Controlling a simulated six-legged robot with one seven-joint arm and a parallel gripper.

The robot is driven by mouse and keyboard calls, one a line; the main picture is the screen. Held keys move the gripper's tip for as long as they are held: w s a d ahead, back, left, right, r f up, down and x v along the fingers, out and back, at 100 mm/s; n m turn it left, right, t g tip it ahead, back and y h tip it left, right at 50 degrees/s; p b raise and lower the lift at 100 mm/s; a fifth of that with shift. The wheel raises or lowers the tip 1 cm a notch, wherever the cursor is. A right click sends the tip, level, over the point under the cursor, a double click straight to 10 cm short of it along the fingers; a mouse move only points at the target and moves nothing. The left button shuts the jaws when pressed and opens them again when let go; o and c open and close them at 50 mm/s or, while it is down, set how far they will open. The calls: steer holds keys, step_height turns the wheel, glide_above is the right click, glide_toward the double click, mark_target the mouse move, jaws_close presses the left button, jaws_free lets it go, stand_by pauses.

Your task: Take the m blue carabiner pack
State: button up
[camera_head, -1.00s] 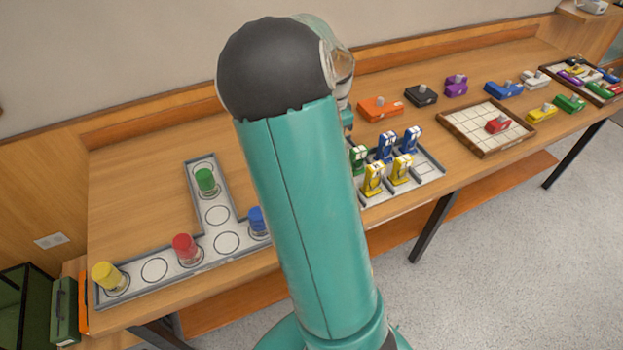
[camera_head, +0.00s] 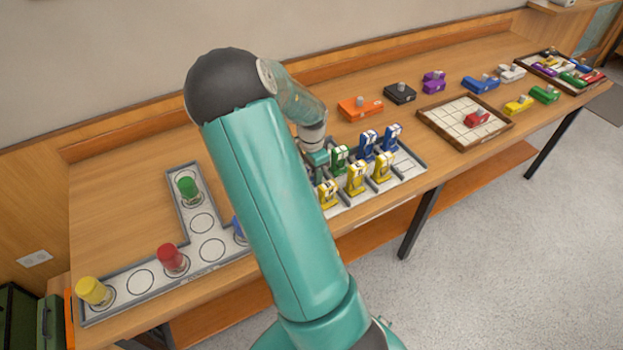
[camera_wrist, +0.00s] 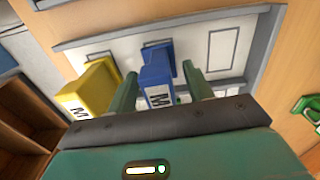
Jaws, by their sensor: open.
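In the wrist view, a blue carabiner pack (camera_wrist: 157,80) marked M stands on the white tray (camera_wrist: 198,47). The two green fingers of my gripper (camera_wrist: 162,92) are open, one on each side of it. I cannot tell whether they touch it. A yellow pack (camera_wrist: 90,88), also marked M, stands just left of the left finger. In the head view, my gripper (camera_head: 315,160) is low at the left end of the pack tray (camera_head: 408,166). There I cannot make out the blue pack at my gripper.
Other packs stand close by: a green one (camera_head: 339,158), two blue ones (camera_head: 368,145) (camera_head: 392,138) and several yellow ones (camera_head: 357,178). A T-shaped board (camera_head: 208,250) with coloured cylinders lies left. A grid tray (camera_head: 450,123) and loose blocks lie right.

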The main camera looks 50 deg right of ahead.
steer(key=shift+f, duration=0.7)
jaws_close()
steer(key=shift+r, duration=0.15)
